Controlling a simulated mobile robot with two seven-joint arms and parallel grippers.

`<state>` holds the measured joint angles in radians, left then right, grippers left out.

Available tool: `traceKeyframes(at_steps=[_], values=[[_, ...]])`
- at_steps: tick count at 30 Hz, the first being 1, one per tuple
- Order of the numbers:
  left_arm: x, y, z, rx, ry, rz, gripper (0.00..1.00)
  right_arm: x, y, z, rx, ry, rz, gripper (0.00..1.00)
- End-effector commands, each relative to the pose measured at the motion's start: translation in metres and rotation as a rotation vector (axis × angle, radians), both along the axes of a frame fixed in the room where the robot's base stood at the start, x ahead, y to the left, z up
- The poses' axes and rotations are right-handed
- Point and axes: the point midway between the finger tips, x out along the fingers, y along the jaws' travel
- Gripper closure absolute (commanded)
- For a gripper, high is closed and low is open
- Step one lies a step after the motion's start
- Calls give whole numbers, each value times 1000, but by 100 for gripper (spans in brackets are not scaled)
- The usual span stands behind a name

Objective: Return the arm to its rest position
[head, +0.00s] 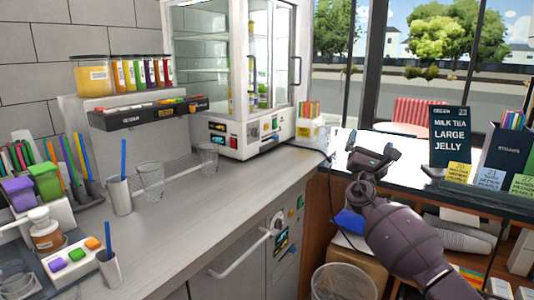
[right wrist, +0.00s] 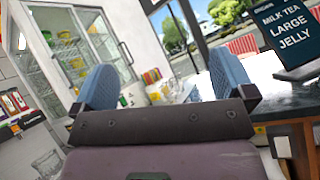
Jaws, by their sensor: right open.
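My right arm comes in from the lower right of the head view, with its gripper (head: 372,155) raised near the corner where the counter meets the window-side ledge. In the right wrist view the two blue fingers of the right gripper (right wrist: 165,88) stand wide apart with nothing between them. My left gripper is in neither view.
The grey counter (head: 190,225) holds two clear cups (head: 151,180), straw holders and a dispenser rack (head: 150,112). A glass-door cabinet (head: 240,75) stands at the back. A menu sign (head: 450,135) stands on the right ledge. A bin (head: 342,283) is below.

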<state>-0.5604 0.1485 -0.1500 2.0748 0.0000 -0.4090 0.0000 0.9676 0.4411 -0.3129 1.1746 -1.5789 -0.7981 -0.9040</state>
Motion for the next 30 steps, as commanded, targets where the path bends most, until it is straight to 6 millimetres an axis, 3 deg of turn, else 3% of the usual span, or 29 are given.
traceKeyframes(at_steps=[8, 11, 14, 20, 30], values=[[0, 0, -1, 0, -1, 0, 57, 2, 27, 11, 451, -25, 376, 0], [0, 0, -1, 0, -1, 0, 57, -4, 40, 4, 643, -19, 516, 0], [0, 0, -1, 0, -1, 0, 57, -15, 52, -21, 864, 7, 652, 0], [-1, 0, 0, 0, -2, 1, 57, -58, 70, -98, 1359, 79, 860, 0], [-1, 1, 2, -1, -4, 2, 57, -159, 76, -213, 2041, 117, 938, 0]])
